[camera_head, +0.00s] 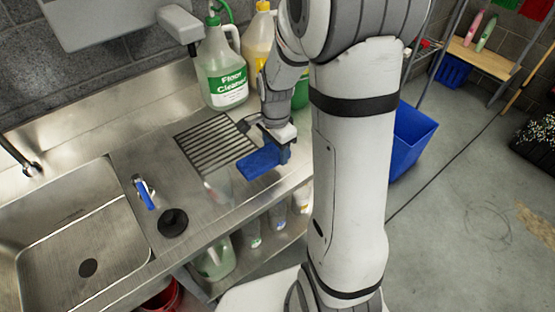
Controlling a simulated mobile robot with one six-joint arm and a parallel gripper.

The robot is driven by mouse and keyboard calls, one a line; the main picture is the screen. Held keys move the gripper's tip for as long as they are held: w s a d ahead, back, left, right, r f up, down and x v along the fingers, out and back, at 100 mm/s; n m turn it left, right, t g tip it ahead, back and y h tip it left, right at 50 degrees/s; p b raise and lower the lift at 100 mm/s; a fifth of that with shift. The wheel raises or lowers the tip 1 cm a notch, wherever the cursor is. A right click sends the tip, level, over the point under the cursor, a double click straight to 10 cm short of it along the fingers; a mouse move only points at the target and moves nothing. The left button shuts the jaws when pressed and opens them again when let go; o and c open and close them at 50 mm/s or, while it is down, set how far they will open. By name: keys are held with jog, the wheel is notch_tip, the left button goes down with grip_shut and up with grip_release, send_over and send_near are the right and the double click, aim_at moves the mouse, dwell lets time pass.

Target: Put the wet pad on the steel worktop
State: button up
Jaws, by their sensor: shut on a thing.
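A blue pad (260,163) is held by my gripper (279,151) over the front edge area of the steel worktop (143,150). The gripper is shut on the right end of the pad. The pad lies roughly flat, just right of and in front of the dark slotted grate (218,143). I cannot tell whether it touches the worktop or is slightly above it, or whether it is wet. My own arm hides part of the worktop's right end.
A sink (70,235) fills the worktop's left side. A floor cleaner bottle (221,70) and a yellowish jug (257,45) stand behind. A blue bin (411,140) is on the floor.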

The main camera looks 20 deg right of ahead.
aim_at(276, 169)
jog(key=shift+f, duration=2.7)
jog(key=shift+f, duration=0.25)
jog(key=o, duration=1)
jog(key=shift+r, duration=0.15)
